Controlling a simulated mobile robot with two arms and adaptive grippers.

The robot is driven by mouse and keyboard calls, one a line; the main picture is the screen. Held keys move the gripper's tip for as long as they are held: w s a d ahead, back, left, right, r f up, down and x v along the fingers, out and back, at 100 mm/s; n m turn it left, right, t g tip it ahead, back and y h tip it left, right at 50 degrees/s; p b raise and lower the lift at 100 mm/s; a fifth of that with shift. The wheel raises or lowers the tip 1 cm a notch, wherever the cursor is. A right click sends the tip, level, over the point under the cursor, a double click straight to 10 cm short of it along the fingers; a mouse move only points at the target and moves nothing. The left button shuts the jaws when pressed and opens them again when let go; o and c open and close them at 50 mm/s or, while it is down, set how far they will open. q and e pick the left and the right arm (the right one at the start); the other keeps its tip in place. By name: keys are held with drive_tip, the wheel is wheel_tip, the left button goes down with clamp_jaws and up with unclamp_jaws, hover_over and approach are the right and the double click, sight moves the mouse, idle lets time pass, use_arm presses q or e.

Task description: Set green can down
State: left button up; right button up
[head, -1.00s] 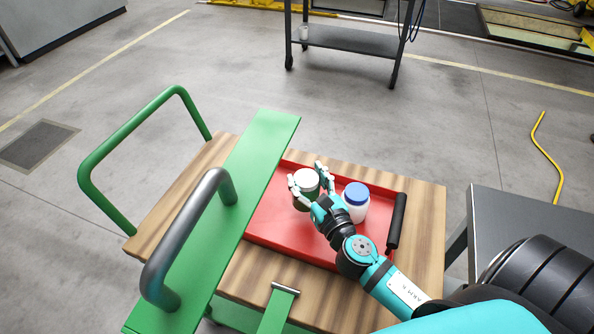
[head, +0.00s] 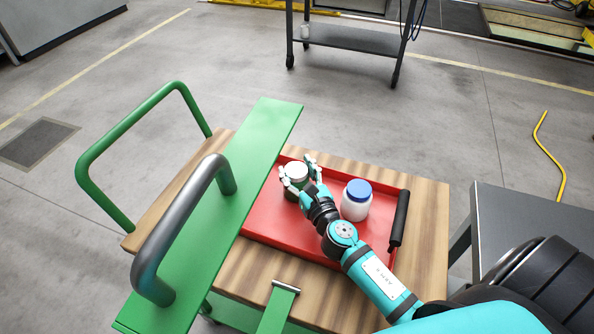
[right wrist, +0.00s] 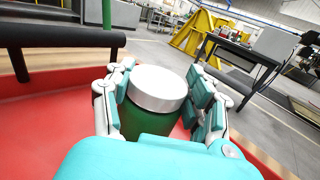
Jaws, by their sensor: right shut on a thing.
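The green can (head: 295,173) with a pale metal lid is in the red tray (head: 272,226), near its far left corner. In the right wrist view the can (right wrist: 148,122) stands upright between the fingers, with its silvery lid on top. My right gripper (head: 297,182) is shut on the can, one finger on each side; it also shows in the right wrist view (right wrist: 160,100). The can's base is hidden, so I cannot tell if it touches the tray floor. My left gripper is not in view.
A white jar with a blue lid (head: 357,199) stands in the tray, right of my gripper. The tray has a black handle (head: 398,218) and sits on a wooden cart top (head: 428,200). A green beam (head: 225,205) with a grey handle lies left of the tray.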

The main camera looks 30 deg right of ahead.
drive_tip(key=o, duration=1.4)
drive_tip(key=shift+o, duration=0.2)
drive_tip(key=s, duration=0.3)
drive_tip(key=s+b, duration=0.1)
drive_tip(key=s, duration=0.3)
drive_tip(key=s+b, duration=0.1)
drive_tip(key=s, duration=0.3)
drive_tip(key=shift+a, duration=0.4)
drive_tip(key=shift+s+r+b, duration=0.1)
drive_tip(key=shift+s+b, duration=0.25)
drive_tip(key=shift+s, duration=0.15)
